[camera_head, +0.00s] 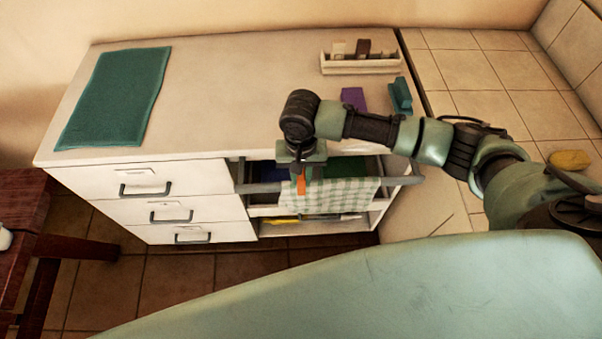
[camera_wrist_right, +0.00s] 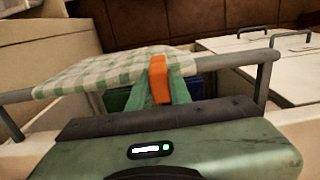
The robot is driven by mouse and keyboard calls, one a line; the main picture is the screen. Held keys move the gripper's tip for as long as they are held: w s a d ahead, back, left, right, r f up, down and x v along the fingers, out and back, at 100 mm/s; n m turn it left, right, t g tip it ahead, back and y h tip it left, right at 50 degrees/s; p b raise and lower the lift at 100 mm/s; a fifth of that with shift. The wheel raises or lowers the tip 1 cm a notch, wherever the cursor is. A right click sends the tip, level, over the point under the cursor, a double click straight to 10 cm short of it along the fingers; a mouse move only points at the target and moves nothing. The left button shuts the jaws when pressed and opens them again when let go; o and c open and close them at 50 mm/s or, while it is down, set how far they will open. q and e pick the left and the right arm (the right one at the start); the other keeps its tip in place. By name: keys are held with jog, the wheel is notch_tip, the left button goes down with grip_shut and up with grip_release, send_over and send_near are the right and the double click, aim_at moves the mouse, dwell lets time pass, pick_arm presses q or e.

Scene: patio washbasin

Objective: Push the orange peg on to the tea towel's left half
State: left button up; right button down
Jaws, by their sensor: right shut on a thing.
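The green-and-white checked tea towel (camera_head: 340,194) hangs over a grey rail (camera_head: 262,187) on the front of the cabinet; it also shows in the wrist view (camera_wrist_right: 105,72). My right gripper (camera_head: 301,172) points down at the towel's left end in the head view. It is shut on the orange peg (camera_head: 301,186), which sticks out below the fingers. In the wrist view the peg (camera_wrist_right: 159,80) stands between the green fingertips, at the towel's right edge there. I cannot tell whether the peg touches the towel or rail. My left gripper is not in view.
The worktop holds a teal mat (camera_head: 115,98), a tray of pegs or blocks (camera_head: 360,67), a purple block (camera_head: 353,99) and a teal block (camera_head: 400,95). Drawers (camera_head: 150,182) stand left of the rail. Open shelves lie behind the towel.

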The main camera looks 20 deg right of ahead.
jog(key=c, duration=1.2)
grip_release()
